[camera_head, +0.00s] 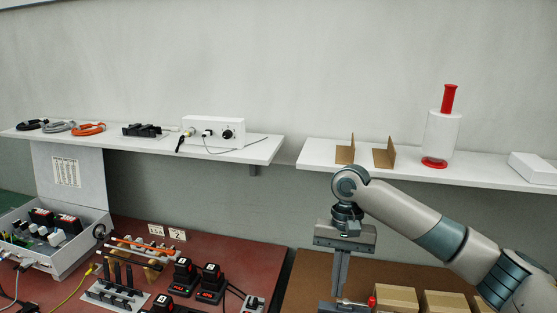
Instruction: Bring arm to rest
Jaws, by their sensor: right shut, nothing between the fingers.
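My right arm comes in from the right, with its wrist bent so that the right gripper (340,292) points straight down over the brown bench on the right. Its two fingers are together and nothing shows between them. Just below the fingertips is a grey metal fixture (345,306) with a red knob (372,301), cut off by the bottom edge. I cannot tell whether the fingertips touch it. My left gripper is not in view.
Cardboard boxes (397,297) stand right of the gripper, under my forearm. The red bench at left carries battery chargers (211,284) and an open grey case (75,252).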

